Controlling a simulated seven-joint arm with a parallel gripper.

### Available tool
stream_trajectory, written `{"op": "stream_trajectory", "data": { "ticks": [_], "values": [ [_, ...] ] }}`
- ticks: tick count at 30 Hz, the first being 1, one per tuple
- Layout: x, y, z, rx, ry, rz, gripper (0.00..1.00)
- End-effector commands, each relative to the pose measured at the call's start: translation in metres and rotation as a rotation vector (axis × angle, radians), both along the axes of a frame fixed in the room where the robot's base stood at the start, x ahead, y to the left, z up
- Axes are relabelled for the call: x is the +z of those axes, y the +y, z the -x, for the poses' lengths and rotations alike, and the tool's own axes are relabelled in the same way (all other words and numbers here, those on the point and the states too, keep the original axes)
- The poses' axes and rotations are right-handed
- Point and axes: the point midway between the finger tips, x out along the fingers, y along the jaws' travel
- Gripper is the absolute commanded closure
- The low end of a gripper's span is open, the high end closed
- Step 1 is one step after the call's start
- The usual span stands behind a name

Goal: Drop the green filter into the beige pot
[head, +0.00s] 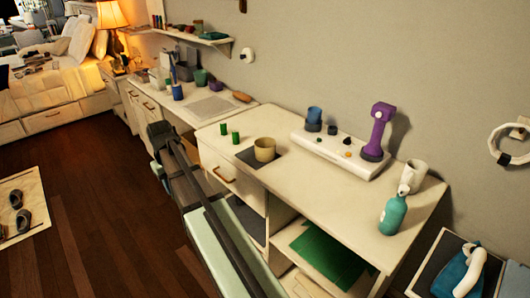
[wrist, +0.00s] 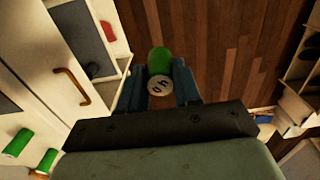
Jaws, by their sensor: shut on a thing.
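The beige pot (head: 265,149) stands upright on a dark mat on the cabinet top in the head view; its opening faces up. A green filter (wrist: 159,60) with a pale, marked end sits between the jaws of my gripper (wrist: 160,86) in the wrist view. The jaws are shut on it, above the wood floor. In the head view my gripper (head: 158,130) is left of the pot, beside the cabinet's front; the held filter is hidden there. Two similar green cylinders (head: 230,134) stand on the cabinet left of the pot. The pot is not seen in the wrist view.
A raised white board (head: 340,153) holds a purple device (head: 378,130) and a blue cup. A teal bottle (head: 393,215) and white mug stand at the right end. The cabinet's handled drawer front (wrist: 70,88) is left of my gripper in the wrist view. Open shelves lie below.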

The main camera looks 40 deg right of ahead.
Motion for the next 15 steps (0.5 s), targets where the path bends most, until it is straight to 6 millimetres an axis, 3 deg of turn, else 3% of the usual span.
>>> {"op": "stream_trajectory", "data": {
  "ticks": [1,7,15],
  "values": [
    [0.006,-0.02,-0.007,-0.005,-0.001,0.0,0.97],
    [0.025,-0.089,-0.016,-0.005,0.0,0.0,0.97],
    [0.052,-0.187,-0.014,-0.005,0.0,0.0,0.97]
  ]
}}
